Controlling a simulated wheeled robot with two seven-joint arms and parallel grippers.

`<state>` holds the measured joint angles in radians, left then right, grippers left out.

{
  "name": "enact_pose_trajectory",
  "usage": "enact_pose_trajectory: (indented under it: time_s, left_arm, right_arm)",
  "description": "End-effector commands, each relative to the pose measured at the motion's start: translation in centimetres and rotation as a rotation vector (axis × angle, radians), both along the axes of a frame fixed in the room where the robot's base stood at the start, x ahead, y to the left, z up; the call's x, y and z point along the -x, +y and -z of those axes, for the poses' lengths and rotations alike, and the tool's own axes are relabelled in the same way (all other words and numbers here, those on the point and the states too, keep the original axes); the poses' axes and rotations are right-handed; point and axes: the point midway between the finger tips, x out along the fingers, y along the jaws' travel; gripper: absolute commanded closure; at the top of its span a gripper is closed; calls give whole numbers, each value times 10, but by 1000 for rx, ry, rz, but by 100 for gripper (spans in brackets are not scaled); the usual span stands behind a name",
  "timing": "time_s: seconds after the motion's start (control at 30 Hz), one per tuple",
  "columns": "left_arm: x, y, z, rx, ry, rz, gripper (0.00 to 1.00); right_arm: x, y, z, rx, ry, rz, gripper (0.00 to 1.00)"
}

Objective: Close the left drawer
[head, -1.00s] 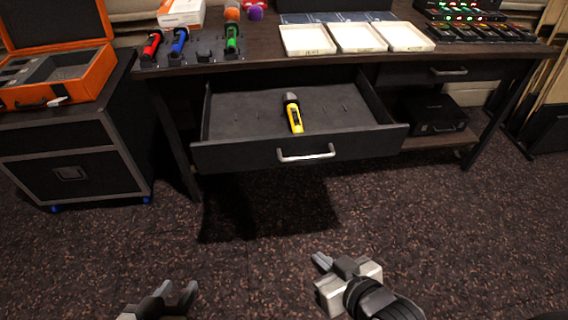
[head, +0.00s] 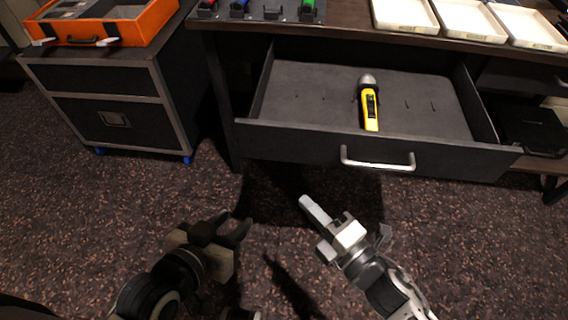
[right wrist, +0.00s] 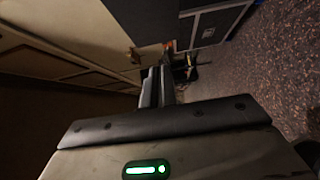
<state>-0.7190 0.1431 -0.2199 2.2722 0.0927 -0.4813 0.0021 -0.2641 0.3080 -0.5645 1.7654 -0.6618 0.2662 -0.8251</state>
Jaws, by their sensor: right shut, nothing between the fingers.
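The left drawer (head: 300,143) is pulled out under the desk, with a silver bar handle (head: 378,160) on its dark front. In the right wrist view the right fingers (right wrist: 158,87) are together, and the drawer cannot be made out clearly.
A dark cabinet (head: 112,118) with an orange case (head: 100,22) on top stands left of the desk. A black case (head: 528,128) is on the lower shelf at right. Carpet before the drawer is clear.

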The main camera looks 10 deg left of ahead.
Motion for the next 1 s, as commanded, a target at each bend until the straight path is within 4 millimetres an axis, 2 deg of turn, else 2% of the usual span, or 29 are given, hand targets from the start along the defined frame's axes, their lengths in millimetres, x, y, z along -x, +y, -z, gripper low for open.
enact_pose_trajectory:
  time_s: [0.47,0.7,1.0]
  left_arm:
    - [0,0,2,-1,0,0,64]
    - [0,0,2,-1,-2,-1,64]
    - [-1,0,-2,1,-10,0,64]
  right_arm:
    - [-67,67,-3,-6,1,4,100]
    - [-99,66,-2,-4,4,4,100]
    - [-106,66,-2,-6,6,4,100]
